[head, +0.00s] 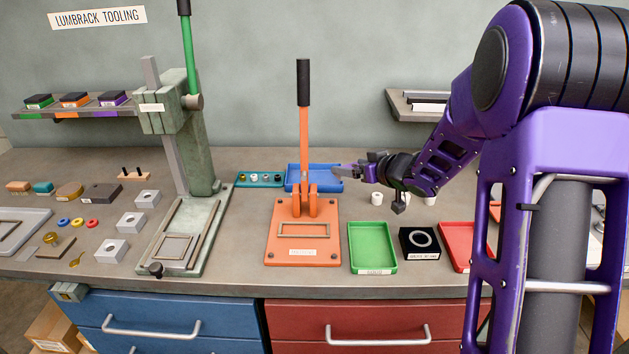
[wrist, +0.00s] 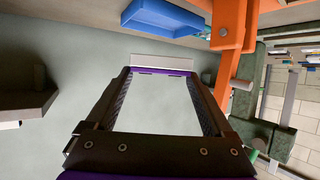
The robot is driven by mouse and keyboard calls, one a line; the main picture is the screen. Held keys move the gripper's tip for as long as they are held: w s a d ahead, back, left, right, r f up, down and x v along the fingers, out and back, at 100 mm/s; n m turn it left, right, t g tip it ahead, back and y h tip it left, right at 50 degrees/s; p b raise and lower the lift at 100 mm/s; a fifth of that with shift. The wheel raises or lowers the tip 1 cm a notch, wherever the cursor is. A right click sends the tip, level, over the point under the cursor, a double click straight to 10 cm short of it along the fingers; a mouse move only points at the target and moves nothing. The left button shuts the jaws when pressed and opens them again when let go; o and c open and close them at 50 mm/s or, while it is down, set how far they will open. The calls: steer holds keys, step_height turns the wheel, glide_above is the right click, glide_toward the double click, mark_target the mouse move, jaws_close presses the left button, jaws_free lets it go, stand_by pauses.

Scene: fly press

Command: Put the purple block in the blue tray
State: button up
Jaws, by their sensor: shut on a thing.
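My gripper (head: 352,172) is at the right end of the blue tray (head: 300,184) in the head view, over its edge in the picture. How high it is above the tray I cannot tell. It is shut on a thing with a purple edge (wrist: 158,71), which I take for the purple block. Only a narrow purple and pale strip of it shows clearly between the fingertips in the wrist view. The blue tray also shows at the top of the wrist view (wrist: 165,17), beyond the fingertips and apart from them. Its visible inside looks empty.
An orange press (head: 303,235) with a tall upright lever stands just in front of the blue tray. A teal strip with small parts (head: 260,180) lies left of the tray. A green tray (head: 372,248), a black ring fixture (head: 420,242) and a red tray (head: 457,246) stand nearer the front.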

mark_target(318, 182)
steer(key=w+a+f+n+g+y, duration=0.1)
steer(key=w+a, duration=0.3)
steer(key=w, duration=0.3)
steer(key=w+a+n+g+y, duration=0.1)
steer(key=w+a+n, duration=0.1)
steer(key=w+a, duration=0.35)
steer(key=f, duration=0.3)
steer(key=f+b, duration=0.1)
steer(key=f, duration=0.2)
steer(key=w+d+f+b, duration=0.1)
steer(key=f, duration=0.2)
steer(key=shift+w+f, duration=0.1)
steer(key=shift+f, duration=0.25)
steer(key=shift+f, duration=0.15)
steer(key=o, duration=1.3)
steer(key=shift+o, duration=0.2)
steer(key=shift+s+d+r, duration=0.2)
steer(key=shift+s+r, duration=0.05)
steer(key=shift+r, duration=0.05)
steer(key=v, duration=1.1)
steer(key=shift+s+d+p, duration=0.1)
steer(key=shift+p, duration=0.25)
steer(key=shift+d, duration=0.1)
